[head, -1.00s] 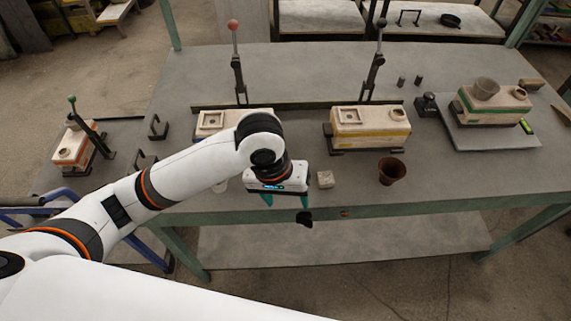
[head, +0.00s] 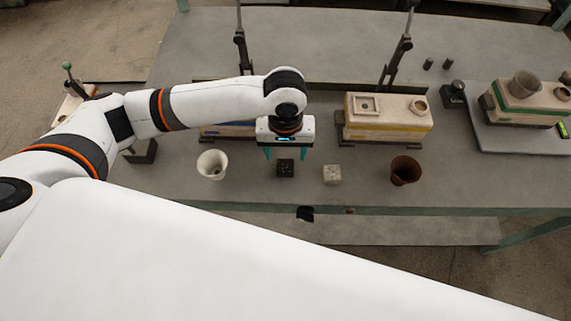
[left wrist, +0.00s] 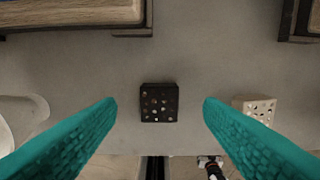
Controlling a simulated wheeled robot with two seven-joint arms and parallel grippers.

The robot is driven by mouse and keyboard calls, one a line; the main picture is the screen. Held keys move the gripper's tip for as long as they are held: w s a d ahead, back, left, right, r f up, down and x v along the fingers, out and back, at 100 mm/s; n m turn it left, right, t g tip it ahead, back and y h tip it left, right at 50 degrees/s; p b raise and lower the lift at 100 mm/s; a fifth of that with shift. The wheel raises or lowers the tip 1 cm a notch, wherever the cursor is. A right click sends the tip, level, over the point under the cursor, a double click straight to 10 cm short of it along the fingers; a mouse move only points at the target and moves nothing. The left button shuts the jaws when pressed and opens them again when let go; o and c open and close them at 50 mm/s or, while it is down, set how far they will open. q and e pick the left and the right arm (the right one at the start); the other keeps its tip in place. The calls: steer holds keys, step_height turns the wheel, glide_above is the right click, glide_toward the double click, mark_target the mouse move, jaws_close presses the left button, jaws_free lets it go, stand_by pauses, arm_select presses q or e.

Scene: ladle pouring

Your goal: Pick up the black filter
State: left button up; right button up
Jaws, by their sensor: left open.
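The black filter (head: 285,168) is a small dark square block with holes, lying on the grey table near its front edge. In the left wrist view the black filter (left wrist: 159,102) lies between and beyond the two teal fingers, near the middle. My left gripper (head: 288,153) is open and empty, pointing down just behind the filter in the head view; in the left wrist view the fingers (left wrist: 160,108) are wide apart and do not touch it. My right gripper is not in view.
A white cup (head: 212,165) stands left of the filter. A pale filter block (head: 332,174) and a brown cup (head: 405,170) stand to its right. A mould with a yellow stripe (head: 388,118) is behind. A blue-striped mould (head: 228,131) is partly behind my arm.

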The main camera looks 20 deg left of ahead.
mark_target(285, 164)
arm_select(q)
steer(key=f, duration=0.3)
steer(key=shift+s+f, duration=0.25)
steer(key=shift+f, duration=0.4)
steer(key=shift+c, duration=0.2)
steer(key=c, duration=1)
steer(key=shift+r, duration=0.15)
step_height(285, 164, up, 10)
steer(key=shift+f, duration=0.15)
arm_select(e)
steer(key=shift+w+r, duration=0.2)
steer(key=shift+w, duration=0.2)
